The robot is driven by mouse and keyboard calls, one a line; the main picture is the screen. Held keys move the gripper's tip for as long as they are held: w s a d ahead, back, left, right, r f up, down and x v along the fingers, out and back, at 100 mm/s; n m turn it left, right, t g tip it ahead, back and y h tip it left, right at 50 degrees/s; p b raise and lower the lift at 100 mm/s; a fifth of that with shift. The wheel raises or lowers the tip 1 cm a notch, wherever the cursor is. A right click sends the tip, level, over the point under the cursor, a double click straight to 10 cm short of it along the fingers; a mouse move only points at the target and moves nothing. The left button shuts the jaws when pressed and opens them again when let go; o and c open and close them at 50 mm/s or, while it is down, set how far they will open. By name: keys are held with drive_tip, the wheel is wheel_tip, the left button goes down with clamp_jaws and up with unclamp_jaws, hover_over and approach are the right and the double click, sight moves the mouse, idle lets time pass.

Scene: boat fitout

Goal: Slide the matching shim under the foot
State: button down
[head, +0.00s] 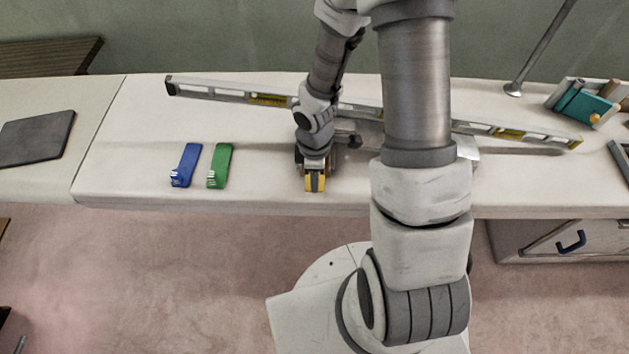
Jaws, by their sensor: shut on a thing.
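My gripper (314,178) points down at the front part of the white bench, left of my upper arm. It is shut on a yellow shim (308,184), which shows on both sides of a dark finger. I cannot tell whether the shim touches the bench. A blue shim (185,165) and a green shim (220,166) lie side by side on the bench to the left. A long spirit level (215,92) runs across behind my gripper. A grey metal piece (368,133) shows behind the gripper, partly covered by my arm. I cannot make out the foot clearly.
A dark flat pad (36,138) lies at the far left of the bench (130,180). A slanted rod (540,50) stands at the back right, near a rack with a teal item (587,106). The bench around the two loose shims is clear.

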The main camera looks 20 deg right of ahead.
drive_tip(key=shift+w+d+f+p, duration=0.1)
drive_tip(key=shift+w+d+p, duration=0.2)
drive_tip(key=shift+w, duration=0.6)
drive_tip(key=shift+w+d+p, duration=0.3)
drive_tip(key=shift+w, duration=0.65)
drive_tip(key=shift+w+d+f+p, duration=0.1)
drive_tip(key=shift+w+d+p, duration=0.2)
drive_tip(key=shift+w, duration=0.6)
drive_tip(key=c, duration=0.6)
unclamp_jaws()
wheel_tip(320, 180, up, 18)
drive_tip(key=p, duration=0.4)
drive_tip(key=shift+f, duration=0.25)
